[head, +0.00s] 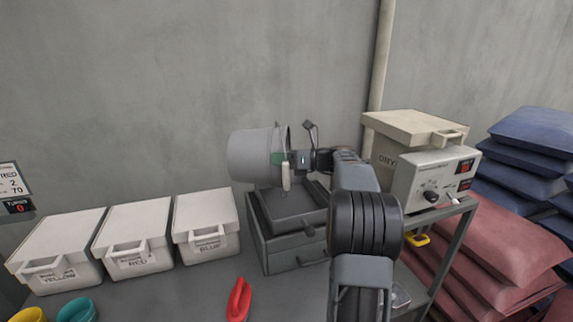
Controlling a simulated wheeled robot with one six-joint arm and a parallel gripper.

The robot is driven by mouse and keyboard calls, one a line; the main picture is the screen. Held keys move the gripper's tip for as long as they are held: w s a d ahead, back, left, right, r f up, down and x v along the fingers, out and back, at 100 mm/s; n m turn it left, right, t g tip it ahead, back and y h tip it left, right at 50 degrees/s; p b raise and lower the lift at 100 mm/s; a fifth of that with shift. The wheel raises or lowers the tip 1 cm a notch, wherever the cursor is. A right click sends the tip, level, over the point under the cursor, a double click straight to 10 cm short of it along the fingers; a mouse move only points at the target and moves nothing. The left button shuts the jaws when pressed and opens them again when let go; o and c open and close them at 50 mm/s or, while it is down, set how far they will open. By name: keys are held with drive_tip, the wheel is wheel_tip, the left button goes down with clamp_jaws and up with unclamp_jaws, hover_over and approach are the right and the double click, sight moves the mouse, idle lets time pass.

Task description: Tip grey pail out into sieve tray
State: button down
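The grey pail (254,156) is in the air in the head view, tilted onto its side with its rim to the right. My gripper (288,162) is at the rim side of the pail, by a green patch and a pale handle grip, and appears to hold it there. The fingers are partly hidden. The sieve tray seems to be the dark grey square tray (268,222) on top of a grey drawer box, below the pail. My arm covers part of the view to its right. The inside of the pail and any contents are hidden.
Three white lidded bins marked yellow (60,245), red (134,240) and blue (207,226) stand left. A red-handled tool (238,299) lies in front. A dial instrument (437,178) and beige box (413,130) stand right, before stacked sacks.

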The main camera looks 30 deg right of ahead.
drive_tip(key=w+a+r+g+h+p, duration=0.4)
drive_tip(key=a+r+h+p, duration=0.1)
drive_tip(key=r+p, duration=0.55)
drive_tip(key=a+f+g+h+p, duration=0.1)
drive_tip(key=f+g+h+p, duration=0.1)
drive_tip(key=h+p, duration=0.1)
drive_tip(key=w+a+f+g+h+p, duration=0.1)
drive_tip(key=g+h+p, duration=0.1)
drive_tip(key=w+a+f+g+h+p, duration=0.1)
drive_tip(key=a+f+g+h+p, duration=0.1)
drive_tip(key=h+p, duration=0.1)
drive_tip(key=shift+w+f+n+g+h+p, duration=0.25)
drive_tip(key=shift+f+n+g+h+p, duration=0.05)
drive_tip(key=shift+f+n, duration=0.1)
drive_tip(key=r, duration=0.3)
drive_tip(key=shift+d, duration=0.2)
drive_tip(key=shift+r, duration=0.85)
drive_tip(key=shift+a, duration=0.1)
